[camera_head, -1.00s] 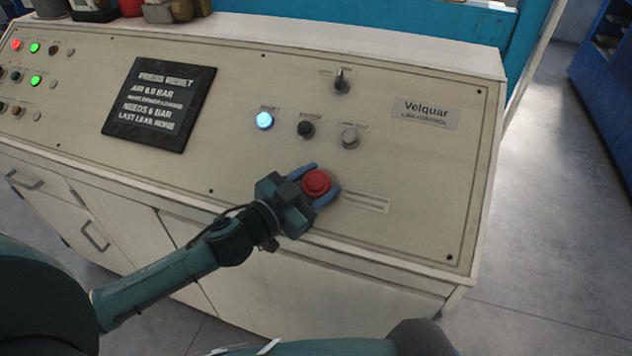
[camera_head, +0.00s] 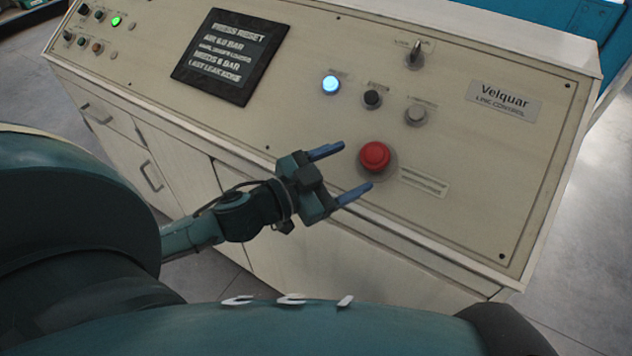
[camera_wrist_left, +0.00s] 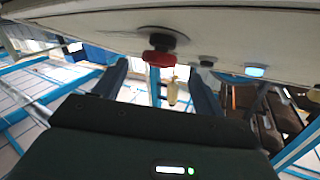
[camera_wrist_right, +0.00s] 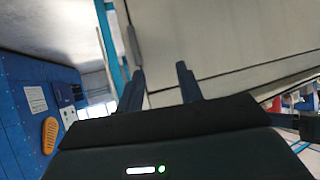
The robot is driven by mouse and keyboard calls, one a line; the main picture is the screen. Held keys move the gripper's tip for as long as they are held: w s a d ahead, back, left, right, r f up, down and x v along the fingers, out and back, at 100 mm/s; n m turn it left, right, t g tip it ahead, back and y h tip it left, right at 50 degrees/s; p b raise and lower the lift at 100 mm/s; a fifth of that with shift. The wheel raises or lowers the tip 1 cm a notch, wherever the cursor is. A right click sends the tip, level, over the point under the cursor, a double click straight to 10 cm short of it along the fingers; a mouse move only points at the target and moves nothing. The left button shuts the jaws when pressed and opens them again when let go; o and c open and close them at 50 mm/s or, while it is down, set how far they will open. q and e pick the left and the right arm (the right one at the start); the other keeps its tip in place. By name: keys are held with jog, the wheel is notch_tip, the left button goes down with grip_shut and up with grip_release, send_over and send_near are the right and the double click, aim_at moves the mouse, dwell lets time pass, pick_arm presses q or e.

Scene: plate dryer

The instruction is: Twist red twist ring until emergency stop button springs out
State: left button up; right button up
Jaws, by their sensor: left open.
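The red emergency stop button (camera_head: 374,156), with its round red twist ring, sits on a grey base on the sloped cream panel (camera_head: 300,140). In the left wrist view the red head (camera_wrist_left: 158,58) shows from the side, with a black collar between it and the panel. My left gripper (camera_head: 356,166) is open and empty, its blue fingers pointing toward the button from the lower left. The tips lie to either side of its near side, apart from it. My right gripper (camera_wrist_right: 163,78) is open and empty beside the cabinet; it is out of the head view.
A lit blue button (camera_head: 330,84), a black button (camera_head: 372,98), a grey button (camera_head: 415,114) and a selector switch (camera_head: 414,54) sit above the red button. A dark message screen (camera_head: 232,56) is further left.

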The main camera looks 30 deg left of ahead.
pick_arm(q)
jog(key=v, duration=0.6)
jog(key=shift+b, duration=0.45)
dwell(0.4)
